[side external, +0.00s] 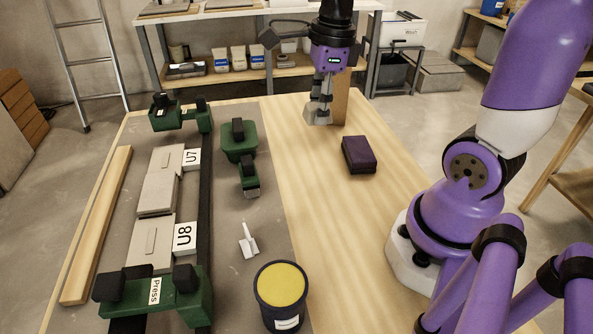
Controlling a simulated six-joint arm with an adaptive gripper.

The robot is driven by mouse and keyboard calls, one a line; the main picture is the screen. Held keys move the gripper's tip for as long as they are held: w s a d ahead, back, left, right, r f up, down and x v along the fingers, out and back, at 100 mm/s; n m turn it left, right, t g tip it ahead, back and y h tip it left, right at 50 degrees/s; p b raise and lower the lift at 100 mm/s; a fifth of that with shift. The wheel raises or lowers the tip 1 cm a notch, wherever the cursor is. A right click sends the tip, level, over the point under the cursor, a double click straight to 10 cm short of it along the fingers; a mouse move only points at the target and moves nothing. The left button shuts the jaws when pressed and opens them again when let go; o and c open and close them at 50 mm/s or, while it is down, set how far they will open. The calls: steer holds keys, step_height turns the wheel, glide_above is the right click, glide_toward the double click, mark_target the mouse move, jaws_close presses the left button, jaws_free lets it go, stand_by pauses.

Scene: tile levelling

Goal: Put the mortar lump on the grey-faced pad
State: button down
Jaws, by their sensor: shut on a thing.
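My gripper (319,112) is at the far middle of the wooden table, pointing down, with its fingers shut on a small light grey lump (318,118). The lump is mostly hidden by the fingers, and I cannot tell whether it touches the table. Flat grey pieces (158,192) lie in a row on the grey mat at the left, beside white labels U7 (191,158) and U8 (184,236). I cannot tell which piece is the grey-faced pad. My gripper is well to the right of and beyond this row.
A wooden block (342,92) stands behind my gripper. A dark purple block (358,155) lies to its right. Green black-handled tools (238,140), a white trowel (249,241), a yellow-topped tub (281,287) and a green press (155,291) occupy the left and front.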

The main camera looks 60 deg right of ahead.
steer(key=s+d, duration=0.1)
steer(key=s, duration=0.2)
glide_above(359, 148)
steer(key=shift+n, duration=0.3)
step_height(359, 148, down, 7)
steer(key=shift+s+r, duration=0.1)
steer(key=shift+d+f, duration=0.15)
steer(key=shift+f, duration=1.95)
steer(key=shift+c, duration=2.3)
jaws_free()
steer(key=shift+f, duration=0.15)
